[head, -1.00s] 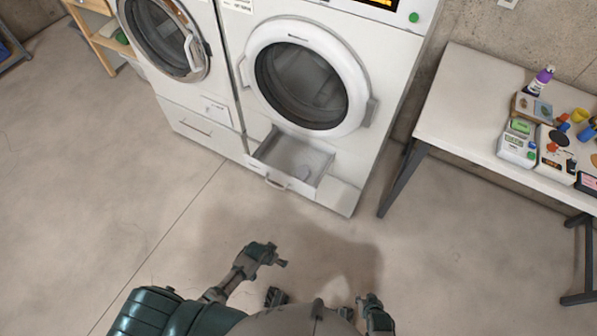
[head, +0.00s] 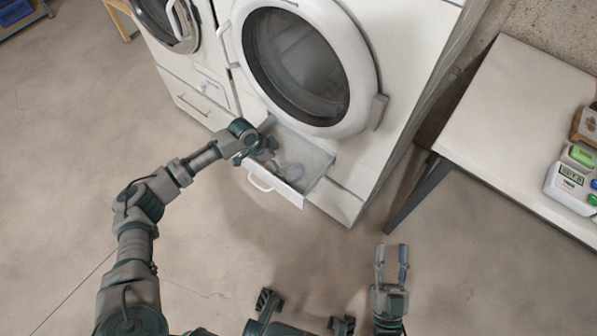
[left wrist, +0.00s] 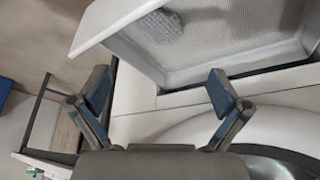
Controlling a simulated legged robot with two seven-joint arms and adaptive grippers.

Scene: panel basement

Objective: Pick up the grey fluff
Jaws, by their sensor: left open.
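The grey fluff (head: 292,171) is a small round lump in the open drawer (head: 318,165) under the right-hand machine. In the left wrist view the fluff (left wrist: 160,26) lies on the drawer's floor near its front wall. My left gripper (head: 268,155) is at the left side of the drawer, close to the fluff. In the left wrist view my left gripper (left wrist: 158,88) is open and empty, with the fluff beyond its fingertips and apart from them. My right gripper (head: 391,254) is open and empty over the floor, right of and nearer than the drawer.
The white machine (head: 300,65) with a round glass door rises right behind the drawer. The drawer's front handle (head: 260,182) sticks out towards me. A white table (head: 510,110) with several items stands at the right. The floor (head: 220,260) in front is clear.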

